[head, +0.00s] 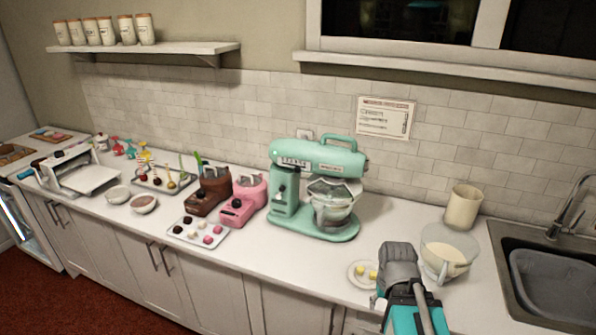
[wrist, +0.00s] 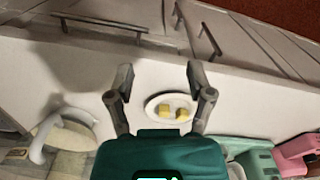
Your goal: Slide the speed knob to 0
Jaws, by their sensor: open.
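A mint-green stand mixer (head: 318,158) with a clear bowl (head: 333,203) stands on the counter in the middle of the head view. A pale marked strip runs along its head, and a small dark part on its column (head: 284,190) may be a control. I cannot make out which part is the speed knob or its setting. Part of the mixer shows at the lower right of the wrist view (wrist: 260,163). My gripper (wrist: 160,74) is open and empty, apart from the mixer. Its fingers frame a small plate in that view.
The plate (head: 356,281) holds yellow pieces, near a jug of pale liquid (head: 446,257), a cream canister (head: 463,207) and the sink (head: 548,285). Pink (head: 243,200) and brown (head: 209,191) machines and a sweets tray (head: 198,231) stand left of the mixer.

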